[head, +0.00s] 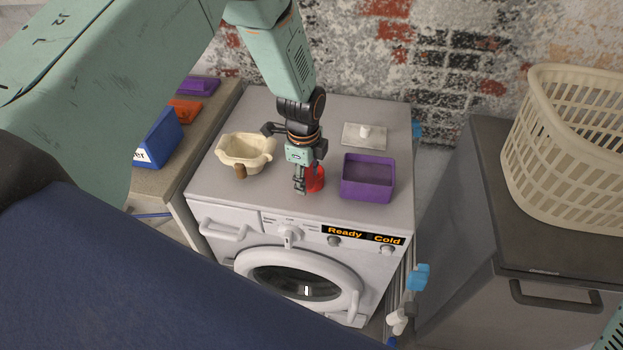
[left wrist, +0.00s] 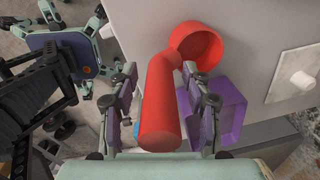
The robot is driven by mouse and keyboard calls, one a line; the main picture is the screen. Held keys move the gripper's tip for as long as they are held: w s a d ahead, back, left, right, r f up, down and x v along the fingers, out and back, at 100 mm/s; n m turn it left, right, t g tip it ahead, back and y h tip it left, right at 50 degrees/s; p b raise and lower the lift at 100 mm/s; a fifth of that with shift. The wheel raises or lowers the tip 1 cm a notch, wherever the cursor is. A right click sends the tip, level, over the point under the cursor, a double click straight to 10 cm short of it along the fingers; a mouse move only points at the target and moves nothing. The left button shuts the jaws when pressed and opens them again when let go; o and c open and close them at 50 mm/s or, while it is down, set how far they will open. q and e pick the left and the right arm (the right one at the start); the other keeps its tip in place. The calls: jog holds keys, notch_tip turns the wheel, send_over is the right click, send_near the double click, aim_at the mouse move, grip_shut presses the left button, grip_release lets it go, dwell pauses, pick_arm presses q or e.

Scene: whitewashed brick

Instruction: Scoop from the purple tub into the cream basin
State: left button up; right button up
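The purple tub (head: 368,190) stands at the right of the washing machine's top, and it also shows in the left wrist view (left wrist: 232,112). The cream basin (head: 245,150) stands at the left of that top, a small brown piece at its front. A red scoop (head: 317,180) is between them, partly hidden by my left gripper (head: 300,186). In the left wrist view the scoop's handle (left wrist: 162,100) lies between the fingers of my left gripper (left wrist: 160,75), with slim gaps on both sides. The fingers look open around it. My right gripper is not in view.
A pale block with a knob (head: 364,134) lies behind the tub on the washing machine (head: 215,185). A left counter (head: 165,178) holds a blue box (head: 160,138) and other items. A cream laundry basket (head: 570,150) stands on the dark cabinet at right.

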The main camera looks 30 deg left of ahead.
pick_arm(q)
grip_shut()
dwell(0.5)
